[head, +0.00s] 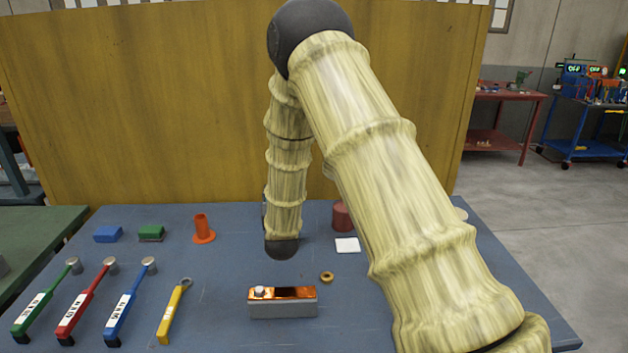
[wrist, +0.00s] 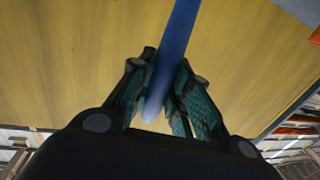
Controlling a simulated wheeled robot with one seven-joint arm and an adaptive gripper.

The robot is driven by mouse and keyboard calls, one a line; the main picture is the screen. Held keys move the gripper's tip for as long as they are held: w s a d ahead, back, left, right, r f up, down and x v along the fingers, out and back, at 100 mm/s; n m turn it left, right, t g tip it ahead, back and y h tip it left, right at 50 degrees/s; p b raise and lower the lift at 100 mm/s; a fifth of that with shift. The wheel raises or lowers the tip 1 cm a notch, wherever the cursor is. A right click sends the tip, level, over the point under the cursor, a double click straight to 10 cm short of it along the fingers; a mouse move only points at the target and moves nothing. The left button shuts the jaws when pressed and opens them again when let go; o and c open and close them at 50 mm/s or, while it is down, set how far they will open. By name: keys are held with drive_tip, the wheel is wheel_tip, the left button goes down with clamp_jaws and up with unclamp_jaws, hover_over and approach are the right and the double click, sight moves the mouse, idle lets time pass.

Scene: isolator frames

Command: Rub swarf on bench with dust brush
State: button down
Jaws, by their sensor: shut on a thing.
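The bench (head: 215,285) is a blue-grey table top in the head view. My gripper (wrist: 160,115) shows in the wrist view, its dark green-padded fingers shut on a long, slim blue handle (wrist: 174,55), which I take to be the dust brush. The handle slants across between the fingers, and no bristles show. The wrist view faces the yellow-brown panel. In the head view my own arm hides the gripper and brush. I cannot make out any swarf on the visible part of the bench; some of it lies hidden behind the arm.
A grey block with a copper-coloured top (head: 283,303) sits front centre, near a brass ring (head: 327,277). Several coloured-handled tools (head: 78,308) lie at left. Behind are an orange flanged piece (head: 203,230), a white square (head: 347,245) and a red cylinder (head: 342,217). A yellow-brown panel (head: 150,100) stands behind.

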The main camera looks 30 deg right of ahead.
drive_tip(key=shift+s+r+p, duration=0.1)
drive_tip(key=shift+r+p, duration=0.35)
drive_tip(key=shift+r, duration=1.05)
drive_tip(key=shift+d, duration=0.1)
